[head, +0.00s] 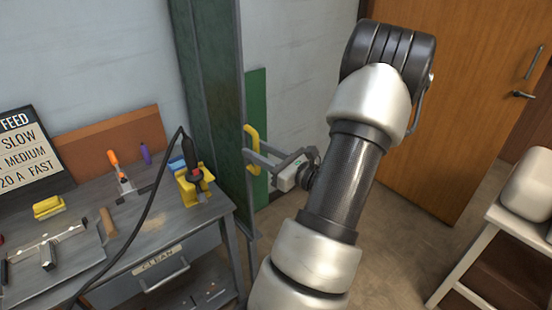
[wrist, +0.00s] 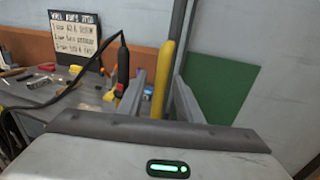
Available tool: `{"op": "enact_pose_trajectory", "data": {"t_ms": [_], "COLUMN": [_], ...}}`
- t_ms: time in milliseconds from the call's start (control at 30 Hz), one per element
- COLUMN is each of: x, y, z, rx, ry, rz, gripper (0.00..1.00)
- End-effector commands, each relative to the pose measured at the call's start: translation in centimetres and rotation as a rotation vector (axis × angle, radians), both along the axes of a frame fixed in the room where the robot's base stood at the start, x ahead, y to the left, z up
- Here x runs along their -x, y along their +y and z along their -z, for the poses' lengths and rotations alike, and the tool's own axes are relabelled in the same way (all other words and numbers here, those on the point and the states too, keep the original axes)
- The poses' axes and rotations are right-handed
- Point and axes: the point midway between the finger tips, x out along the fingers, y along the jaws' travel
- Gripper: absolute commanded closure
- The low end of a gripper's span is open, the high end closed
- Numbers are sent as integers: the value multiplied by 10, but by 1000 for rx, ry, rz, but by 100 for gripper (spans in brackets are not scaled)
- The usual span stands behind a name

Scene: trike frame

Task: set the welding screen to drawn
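The welding screen (head: 213,80) is a tall dark green panel in a grey frame, standing beside the right end of the workbench in the head view. A yellow upright handle (head: 252,135) sits on its near post; it also shows in the wrist view (wrist: 166,60). My gripper (head: 254,158) is at the handle. In the wrist view my gripper (wrist: 160,82) has its fingers apart, one on each side of the handle, with visible gaps. Part of the handle's lower end is hidden behind the gripper.
The workbench (head: 155,225) on the left holds a yellow stand with a black torch (head: 191,160), a cable and several tools. A flat green panel (head: 257,110) shows behind the post. A wooden door (head: 465,100) and a shelf cart (head: 515,222) are at right. Open floor lies between.

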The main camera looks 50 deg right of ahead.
Motion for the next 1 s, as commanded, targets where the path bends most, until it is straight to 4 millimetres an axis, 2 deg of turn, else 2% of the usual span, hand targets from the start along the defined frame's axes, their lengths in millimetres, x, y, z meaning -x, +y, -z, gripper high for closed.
{"op": "enact_pose_trajectory", "data": {"t_ms": [167,600,800,1000], "x": [30,134,162,170], "y": [0,5,6,7], "z": [0,0,0,0], "rx": [-1,-1,0,-1], "ry": [1,1,1,0], "rz": [6,5,3,1], "gripper": [68,68,68,68]}}
